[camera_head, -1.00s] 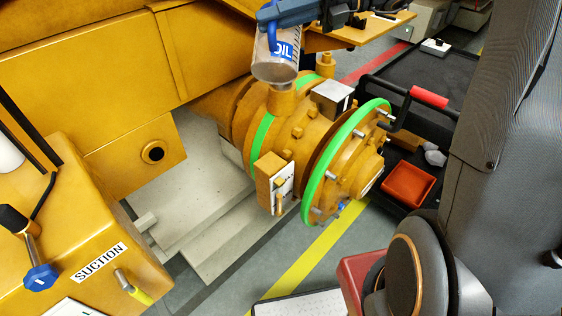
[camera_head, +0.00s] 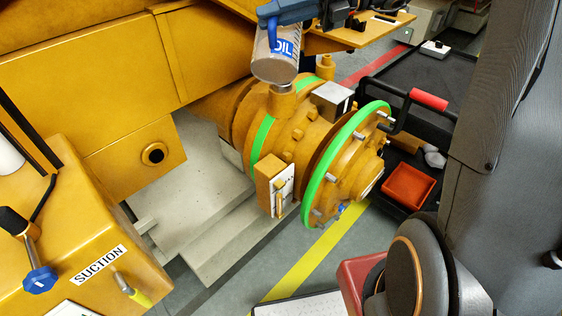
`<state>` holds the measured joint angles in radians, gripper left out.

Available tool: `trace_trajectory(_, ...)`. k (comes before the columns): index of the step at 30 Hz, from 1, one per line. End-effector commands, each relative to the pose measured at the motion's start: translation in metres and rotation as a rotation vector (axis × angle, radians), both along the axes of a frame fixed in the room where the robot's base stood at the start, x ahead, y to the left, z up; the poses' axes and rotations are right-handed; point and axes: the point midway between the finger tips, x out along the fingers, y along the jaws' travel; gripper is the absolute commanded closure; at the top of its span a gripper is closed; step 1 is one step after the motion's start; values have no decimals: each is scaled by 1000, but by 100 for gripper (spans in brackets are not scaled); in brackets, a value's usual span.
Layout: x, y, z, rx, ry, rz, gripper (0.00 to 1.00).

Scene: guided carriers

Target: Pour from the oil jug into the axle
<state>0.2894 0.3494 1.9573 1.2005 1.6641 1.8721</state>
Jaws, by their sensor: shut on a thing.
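The oil jug (camera_head: 274,62) is a clear, graduated container with a blue handle and a blue OIL label. It hangs over the axle (camera_head: 300,140), tilted, with its lower end at the filler neck (camera_head: 281,100) on top of the axle. I cannot tell if it touches the neck or if oil is flowing. The axle is a yellow housing with green bands and a green-rimmed flange (camera_head: 345,160). My gripper (camera_head: 290,12) is at the top edge, shut on the jug's blue handle; its fingertips are partly out of frame.
A yellow machine body (camera_head: 100,80) fills the left, with a SUCTION-labelled block (camera_head: 85,240) below. A black cart (camera_head: 410,100) with a red-gripped handle and a red tray (camera_head: 409,186) stands right of the axle. A yellow ledge (camera_head: 375,32) lies close behind the jug.

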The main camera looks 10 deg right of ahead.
Motion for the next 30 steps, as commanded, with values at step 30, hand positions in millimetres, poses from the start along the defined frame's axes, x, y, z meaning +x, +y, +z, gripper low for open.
trace_trajectory(30, 3, -1, 6, 11, 30, 0, 100)
